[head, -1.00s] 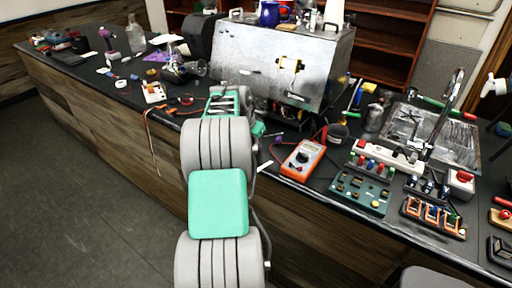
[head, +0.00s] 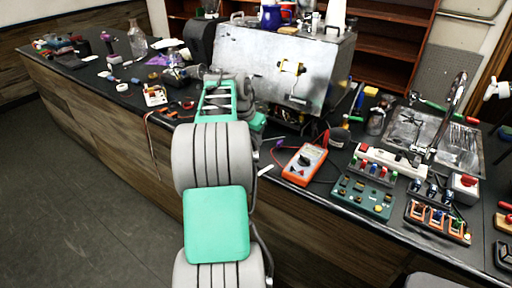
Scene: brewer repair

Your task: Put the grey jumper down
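I cannot make out a grey jumper in the head view. My arm reaches from the bottom of the picture over the black counter (head: 110,85), and its far end (head: 210,73) is above the counter in front of the metal brewer box (head: 258,62). My own arm links hide most of that end. The fingers cannot be told apart, nor whether anything is between them.
An orange multimeter (head: 304,163) lies right of my arm. A white switch box (head: 155,96) and loose tools lie left. The counter is cluttered.

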